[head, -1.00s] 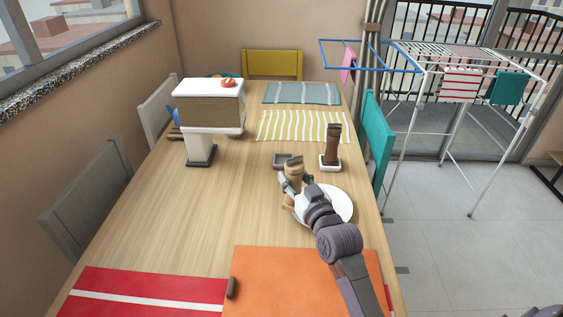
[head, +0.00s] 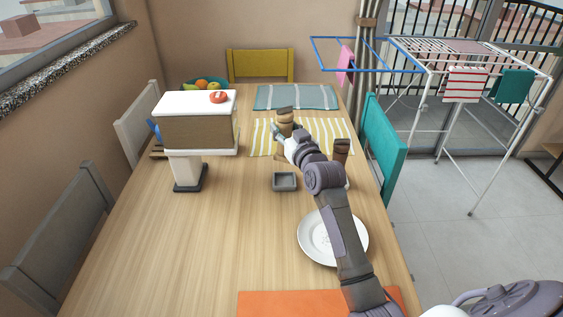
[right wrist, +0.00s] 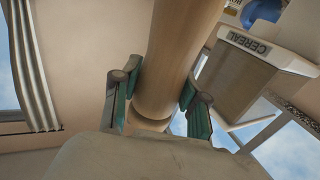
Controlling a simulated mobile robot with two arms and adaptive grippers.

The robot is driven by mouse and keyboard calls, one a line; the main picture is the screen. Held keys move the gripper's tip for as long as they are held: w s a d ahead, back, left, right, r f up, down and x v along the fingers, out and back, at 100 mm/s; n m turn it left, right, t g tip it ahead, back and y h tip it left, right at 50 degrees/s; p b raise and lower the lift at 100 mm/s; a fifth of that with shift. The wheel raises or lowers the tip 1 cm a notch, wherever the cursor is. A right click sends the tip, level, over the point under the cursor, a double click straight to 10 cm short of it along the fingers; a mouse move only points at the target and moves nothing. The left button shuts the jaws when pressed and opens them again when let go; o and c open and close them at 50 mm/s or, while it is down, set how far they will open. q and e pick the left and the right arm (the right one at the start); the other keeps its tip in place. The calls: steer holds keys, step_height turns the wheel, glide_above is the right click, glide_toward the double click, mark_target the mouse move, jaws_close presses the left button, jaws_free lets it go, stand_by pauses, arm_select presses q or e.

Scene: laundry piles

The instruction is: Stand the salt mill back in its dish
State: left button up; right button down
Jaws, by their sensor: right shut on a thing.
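My right gripper (head: 283,131) is shut on the salt mill (head: 285,118), a pale wooden mill with a dark top. It holds the mill roughly upright, and the fingers cover its middle. In the right wrist view the fingers (right wrist: 155,92) press on both sides of the pale wooden body (right wrist: 180,45). The small grey square dish (head: 285,182) stands empty on the table, nearer than the mill in the head view. The mill is apart from the dish; its exact height is hard to tell. My left gripper is not in view.
A dark brown mill (head: 341,150) stands right of the gripper, its dish mostly hidden by my arm. A white plate (head: 313,240) lies nearer. A yellow striped mat (head: 262,137) lies behind. The table's left front is clear.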

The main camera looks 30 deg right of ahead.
step_height(320, 180, down, 3)
steer(key=shift+s+f, duration=0.1)
steer(key=shift+s, duration=0.05)
steer(key=shift+f, duration=0.3)
step_height(320, 180, down, 3)
steer(key=shift+f+b, duration=0.15)
steer(key=shift+b, duration=0.2)
steer(key=shift+f, duration=0.6)
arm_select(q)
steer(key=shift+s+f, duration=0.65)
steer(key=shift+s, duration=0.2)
arm_select(e)
steer(key=c, duration=0.6)
jaws_free()
